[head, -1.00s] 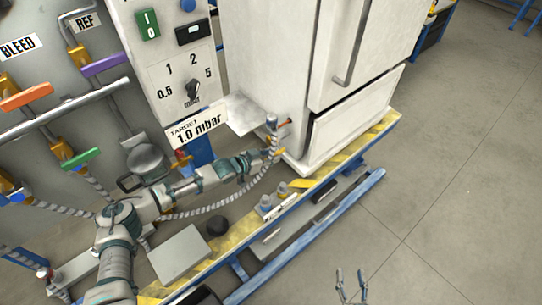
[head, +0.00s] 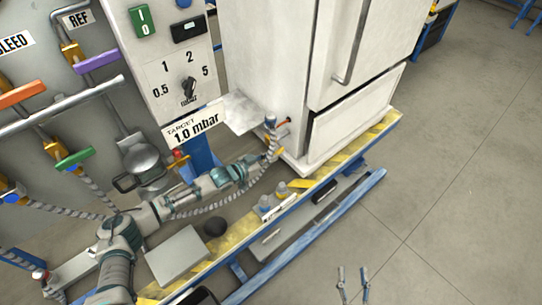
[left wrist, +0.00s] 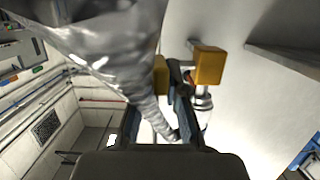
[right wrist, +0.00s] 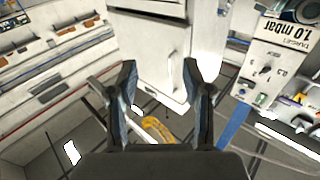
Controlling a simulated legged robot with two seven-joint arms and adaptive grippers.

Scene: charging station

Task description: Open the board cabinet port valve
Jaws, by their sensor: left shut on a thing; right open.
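My left gripper (head: 268,157) is at the port, just below the fitting. In the left wrist view its jaws (left wrist: 167,85) are close together beside brass-coloured blocks (left wrist: 208,65), with the hose (left wrist: 150,95) crossing in front. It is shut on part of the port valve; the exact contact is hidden. My right gripper (head: 353,285) is open and empty, away from the cabinet; it also shows in the right wrist view (right wrist: 165,80).
The white cabinet (head: 262,60) stands on a yellow-and-black striped base (head: 345,152). A panel with coloured valve handles, including green (head: 74,158) and purple (head: 97,61), is at the left. A selector knob (head: 188,88) sits above the target label (head: 193,126).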

